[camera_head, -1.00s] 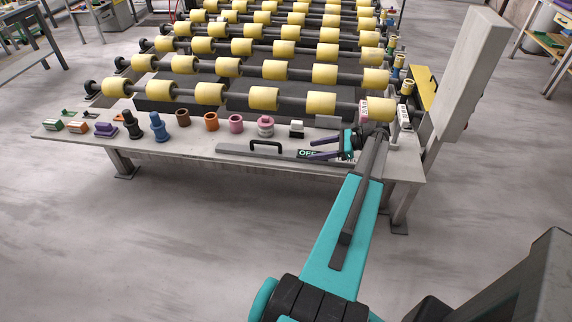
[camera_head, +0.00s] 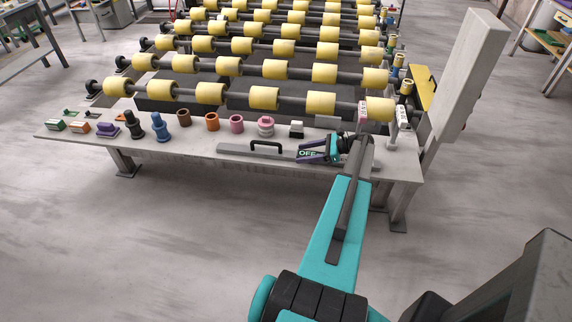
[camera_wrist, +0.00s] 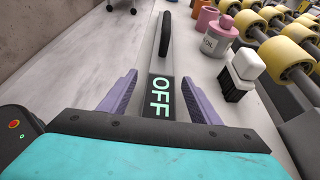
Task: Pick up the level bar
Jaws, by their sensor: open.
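The level bar (camera_head: 232,149) is a long flat grey bar with a black handle (camera_head: 266,145). It lies along the front edge of the stone slab table in the head view. In the wrist view the bar (camera_wrist: 178,50) runs away from me, with its black handle (camera_wrist: 164,34) standing up and a lit "OFF" panel (camera_wrist: 160,97) at the near end. My gripper (camera_head: 302,151) is at the bar's right end in the head view. Its purple fingers (camera_wrist: 158,88) are open, one on each side of the "OFF" panel, with nothing clearly held between them.
Rows of yellow rollers (camera_head: 264,98) stand behind. The floor in front (camera_head: 150,240) is clear.

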